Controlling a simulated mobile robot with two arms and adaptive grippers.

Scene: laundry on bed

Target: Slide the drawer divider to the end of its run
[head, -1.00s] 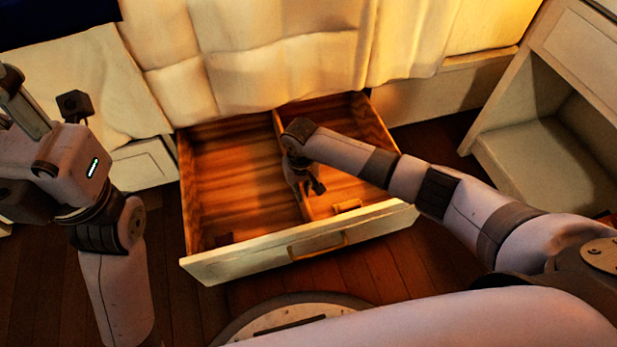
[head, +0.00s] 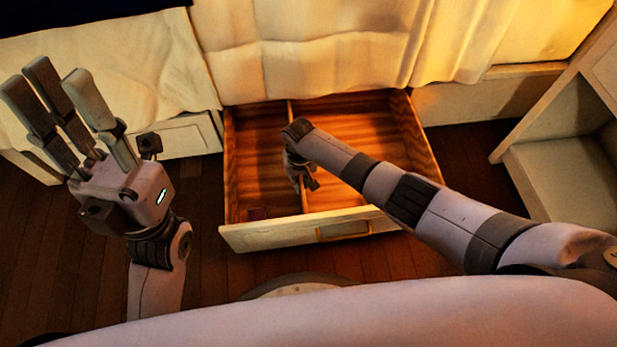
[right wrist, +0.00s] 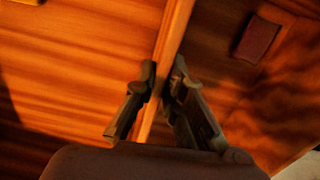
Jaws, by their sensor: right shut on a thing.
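The open wooden drawer (head: 270,237) has a thin wooden divider (head: 291,113) running from back to front. The divider stands left of the middle, with a gap between it and the left wall. My right gripper (head: 307,184) reaches down into the drawer and is shut on the divider. In the right wrist view its fingers (right wrist: 164,72) sit on both sides of the divider (right wrist: 174,32). My arm hides part of the divider in the head view. My left gripper (head: 45,78) is open and empty, raised at the left, away from the drawer.
A small dark red item (head: 258,213) lies in the front of the left compartment; it also shows in the right wrist view (right wrist: 258,39). The bed with its pale cover (head: 310,50) hangs behind the drawer. An open pale shelf unit (head: 560,170) stands at right.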

